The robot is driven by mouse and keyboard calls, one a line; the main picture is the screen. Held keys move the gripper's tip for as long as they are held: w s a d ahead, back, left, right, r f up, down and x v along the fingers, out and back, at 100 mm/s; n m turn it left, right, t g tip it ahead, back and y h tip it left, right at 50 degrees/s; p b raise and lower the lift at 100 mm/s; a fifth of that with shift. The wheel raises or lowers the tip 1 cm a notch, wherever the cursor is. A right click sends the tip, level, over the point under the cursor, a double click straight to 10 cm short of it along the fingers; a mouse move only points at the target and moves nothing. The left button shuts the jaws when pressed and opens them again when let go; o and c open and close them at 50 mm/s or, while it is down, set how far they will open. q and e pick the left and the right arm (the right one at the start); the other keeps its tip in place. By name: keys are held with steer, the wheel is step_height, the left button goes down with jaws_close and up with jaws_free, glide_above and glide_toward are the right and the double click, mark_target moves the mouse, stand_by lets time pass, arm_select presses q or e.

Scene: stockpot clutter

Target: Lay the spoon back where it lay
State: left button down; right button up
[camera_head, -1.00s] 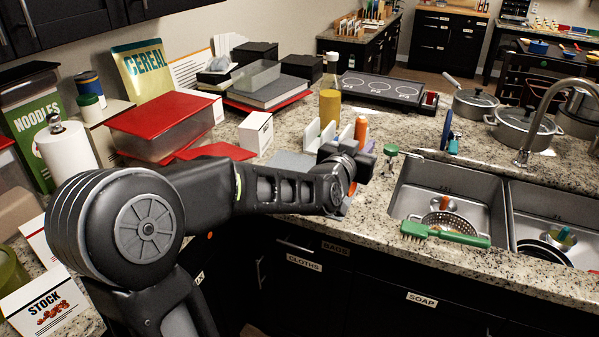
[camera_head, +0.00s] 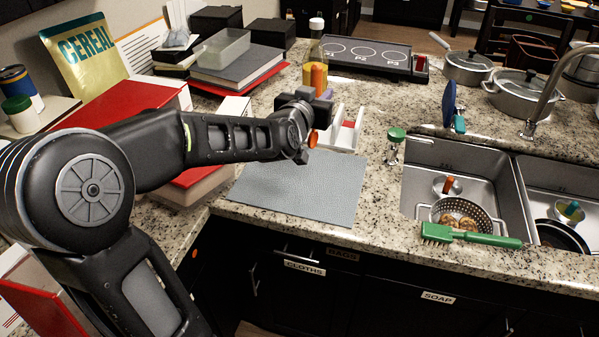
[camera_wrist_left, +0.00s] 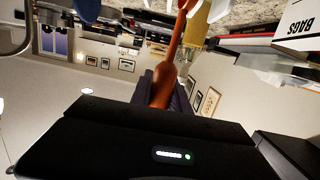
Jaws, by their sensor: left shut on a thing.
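My left gripper (camera_head: 322,110) is above the counter, near the back edge of a grey-blue mat (camera_head: 298,190) and at the left of a white slotted rack (camera_head: 346,135). In the left wrist view its dark fingers (camera_wrist_left: 163,88) are shut on the orange-brown handle of the spoon (camera_wrist_left: 172,62), which runs up to the top edge of the picture. The spoon's far end is not clearly seen. In the head view an orange piece (camera_head: 313,139) shows under the wrist; I cannot tell whether it is the spoon. My right gripper is not in view.
A hob (camera_head: 365,55) stands behind the rack. A green-topped item (camera_head: 395,140) stands between mat and sink (camera_head: 418,170). A yellow-orange container (camera_head: 315,74) is just behind my gripper. Boxes and books (camera_head: 235,75) crowd the left. The mat is bare.

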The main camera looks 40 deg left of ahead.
mark_target(314, 136)
arm_select(q)
step_height(314, 136, down, 6)
steer(key=shift+f, duration=0.15)
stand_by(0.3)
steer(key=shift+f+p, duration=0.45)
steer(key=shift+f, duration=1.5)
steer(key=c, duration=1.7)
jaws_free()
steer(key=shift+f, duration=0.1)
steer(key=o, duration=0.4)
steer(key=shift+o, duration=0.2)
steer(key=shift+s+r, duration=0.1)
steer(key=shift+r, duration=0.1)
